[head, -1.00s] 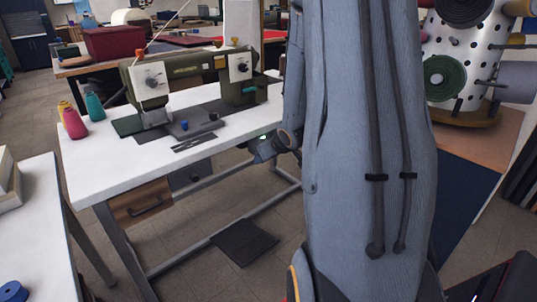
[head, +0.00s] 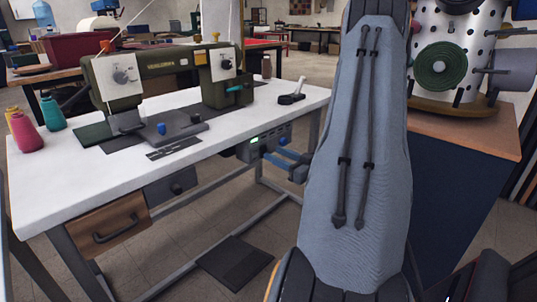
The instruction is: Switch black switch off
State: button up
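A dark control box (head: 256,146) with a small green light hangs under the right part of the white sewing table (head: 60,196). A black switch cannot be made out clearly on it; the detail is too small. My gripper (head: 270,158), partly hidden by my arm, appears as blue-grey parts at the box's lower right, under the table edge. Its fingers are not distinct, and I cannot tell whether it touches the box. A grey box with a dark knob (head: 177,188) is also under the table, left of the control box.
A green sewing machine (head: 165,68) stands on the table, with thread spools (head: 26,132) at left and a small black-and-white tool (head: 292,98) at right. A pedal (head: 235,262) lies below. A spool stand (head: 455,65) is at right. My arm covers the centre right.

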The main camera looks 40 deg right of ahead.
aim_at(264, 150)
jog(key=shift+w+a, duration=0.15)
jog(key=shift+w, duration=1.55)
grip_shut()
jog(key=t+b, duration=0.1)
jog(key=f+t+b, duration=0.1)
jog(key=shift+t, duration=0.3)
jog(key=shift+r, duration=0.1)
grip_release()
jog(key=shift+s, duration=0.1)
